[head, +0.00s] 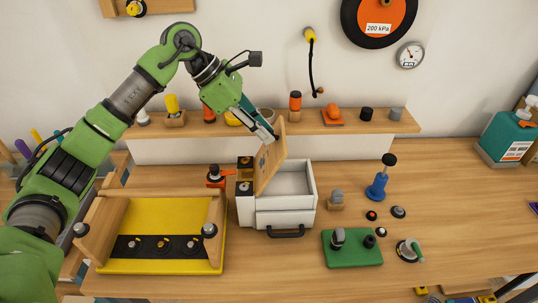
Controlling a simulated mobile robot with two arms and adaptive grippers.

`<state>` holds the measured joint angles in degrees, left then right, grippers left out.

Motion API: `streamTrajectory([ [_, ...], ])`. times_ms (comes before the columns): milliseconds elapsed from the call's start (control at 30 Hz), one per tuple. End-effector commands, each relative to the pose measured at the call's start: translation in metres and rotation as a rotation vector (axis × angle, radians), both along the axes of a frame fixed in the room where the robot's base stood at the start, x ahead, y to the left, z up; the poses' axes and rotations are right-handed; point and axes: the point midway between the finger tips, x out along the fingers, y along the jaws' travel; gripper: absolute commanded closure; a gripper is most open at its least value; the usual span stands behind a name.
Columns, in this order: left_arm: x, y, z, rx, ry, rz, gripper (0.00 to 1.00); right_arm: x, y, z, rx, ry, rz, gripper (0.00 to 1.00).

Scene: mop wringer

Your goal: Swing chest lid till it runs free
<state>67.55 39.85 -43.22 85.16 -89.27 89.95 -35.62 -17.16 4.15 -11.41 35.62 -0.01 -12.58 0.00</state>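The white chest (285,217) stands on the bench in the middle of the head view, with a dark handle (286,231) on its front. Its wooden lid (269,168) is raised steeply at the left side of the chest, so the pale inside shows. My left gripper (272,137) reaches down from the upper left to the upper part of the lid. Its fingertips are at or very near the lid; whether they grip it or only touch it cannot be told. My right gripper is not in view.
A yellow board with wooden side rails (163,222) lies left of the chest. A red clamp-like part (216,176) is close to its left side. A green plate with knobs (352,250) and a blue plunger-like tool (378,184) are to the right. A shelf (355,125) runs behind.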

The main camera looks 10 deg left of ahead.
Motion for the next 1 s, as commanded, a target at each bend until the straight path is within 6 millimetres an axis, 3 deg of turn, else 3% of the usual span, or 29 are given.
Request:
streamTrajectory([
  [333,0.002,-0.006,-0.002,-0.002,-0.002,0.0,0.96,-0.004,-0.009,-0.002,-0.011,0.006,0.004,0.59],
  [600,0.006,-0.021,-0.007,-0.002,-0.002,-0.002,0.96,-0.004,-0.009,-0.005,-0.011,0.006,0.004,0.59],
  [1000,0.007,-0.024,-0.008,-0.003,-0.003,-0.001,0.96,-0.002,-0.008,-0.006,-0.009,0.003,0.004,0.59],
])
